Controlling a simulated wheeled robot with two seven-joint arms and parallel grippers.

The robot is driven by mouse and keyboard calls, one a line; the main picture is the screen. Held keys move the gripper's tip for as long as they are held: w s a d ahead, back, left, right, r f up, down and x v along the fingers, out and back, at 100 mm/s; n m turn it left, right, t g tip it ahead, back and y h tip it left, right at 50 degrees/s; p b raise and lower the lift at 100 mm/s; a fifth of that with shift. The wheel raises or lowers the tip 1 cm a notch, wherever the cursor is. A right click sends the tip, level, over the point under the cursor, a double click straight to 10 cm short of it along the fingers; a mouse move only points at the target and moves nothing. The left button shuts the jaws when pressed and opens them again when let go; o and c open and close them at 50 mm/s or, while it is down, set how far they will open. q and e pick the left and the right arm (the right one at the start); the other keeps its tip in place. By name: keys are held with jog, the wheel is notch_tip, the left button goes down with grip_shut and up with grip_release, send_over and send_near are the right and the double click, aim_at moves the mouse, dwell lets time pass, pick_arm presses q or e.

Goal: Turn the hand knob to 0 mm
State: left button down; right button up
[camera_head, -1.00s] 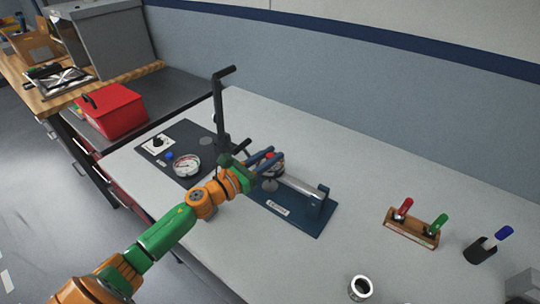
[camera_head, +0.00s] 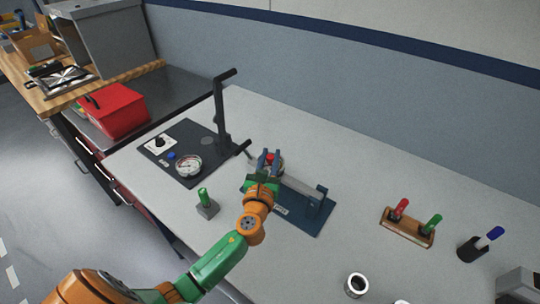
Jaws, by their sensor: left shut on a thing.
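The hand knob (camera_head: 270,157), with a red top, is at the left end of the blue-based fixture (camera_head: 312,226). The fixture carries a grey bar and a label. The gripper and wrist hide much of the knob and the fixture's left part. Any scale on the fixture is too small or hidden to read. My right gripper is not in view.
A dark plate (camera_head: 192,180) with a round gauge (camera_head: 188,166) and a tall black post (camera_head: 219,110) stands to the left. A green-handled tool in a grey block (camera_head: 207,208) is near the front edge. A wooden rack (camera_head: 406,228) and metal ring (camera_head: 357,285) are right.

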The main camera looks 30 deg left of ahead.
pick_arm(q)
jog(key=n+g+y, duration=0.1)
jog(key=n+y, duration=0.1)
jog(key=y, duration=0.1)
jog(key=shift+d+f+b, duration=0.1)
jog(key=shift+b, duration=0.25)
jog(key=shift+f+n+g+y+b, duration=0.1)
jog(key=shift+n+g+y+b, duration=0.65)
jog(key=shift+y, duration=0.45)
jog(key=n+g+y+b, duration=0.3)
jog(key=n+g+b, duration=0.1)
jog(key=b, duration=0.2)
jog(key=n+g+y+b, duration=0.3)
jog(key=g+b, duration=0.2)
jog(key=b, duration=0.1)
jog(key=shift+f+n+g+y, duration=0.1)
jog(key=shift+n+g+y, duration=0.15)
jog(key=shift+n+y, duration=0.1)
jog(key=shift+r+n+g+b, duration=0.25)
jog(key=shift+n+g+b, duration=0.25)
jog(key=shift+b, duration=0.7)
jog(key=c, duration=0.7)
grip_release()
